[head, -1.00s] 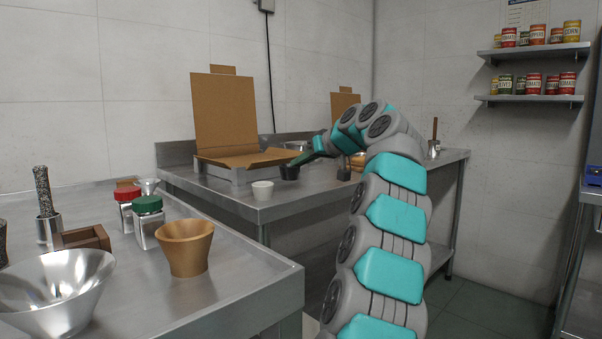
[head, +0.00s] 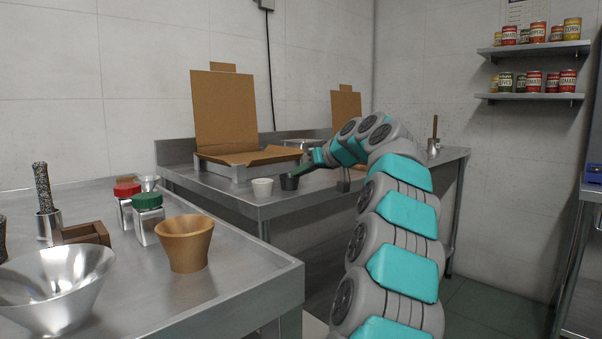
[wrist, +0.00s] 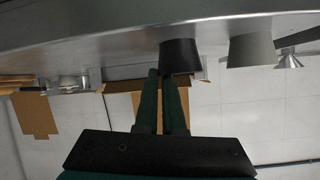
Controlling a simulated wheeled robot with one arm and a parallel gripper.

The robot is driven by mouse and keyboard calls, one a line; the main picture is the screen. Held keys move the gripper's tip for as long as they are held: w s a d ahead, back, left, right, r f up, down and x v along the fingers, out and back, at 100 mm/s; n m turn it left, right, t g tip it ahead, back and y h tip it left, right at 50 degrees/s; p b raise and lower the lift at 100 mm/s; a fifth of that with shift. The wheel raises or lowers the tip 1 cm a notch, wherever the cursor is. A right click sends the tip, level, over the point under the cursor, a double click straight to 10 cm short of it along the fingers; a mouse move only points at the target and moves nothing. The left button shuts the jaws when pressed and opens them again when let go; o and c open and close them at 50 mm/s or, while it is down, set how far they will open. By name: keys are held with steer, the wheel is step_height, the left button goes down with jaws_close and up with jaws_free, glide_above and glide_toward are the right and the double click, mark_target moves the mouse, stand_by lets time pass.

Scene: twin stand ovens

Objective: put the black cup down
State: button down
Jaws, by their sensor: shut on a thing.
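The black cup (head: 289,182) is upright at the front of the back steel table, just right of a white cup (head: 262,187). My gripper (head: 301,170) reaches it from the right and is shut on it near the rim. In the wrist view, which is upside down, the black cup (wrist: 180,57) is at the tips of my dark green gripper fingers (wrist: 164,74). Its base appears level with the tabletop, with no clear gap. The white cup (wrist: 250,51) stands beside it, a small gap apart.
An open cardboard pizza box (head: 232,155) stands behind the cups, with a second box (head: 346,110) further right. The near steel table (head: 235,275) holds a wooden cup (head: 185,243), shakers and a metal bowl (head: 60,290). The table's front edge is close to the cups.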

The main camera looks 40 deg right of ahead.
steer(key=c, duration=1)
jaws_free()
steer(key=v, duration=1.2)
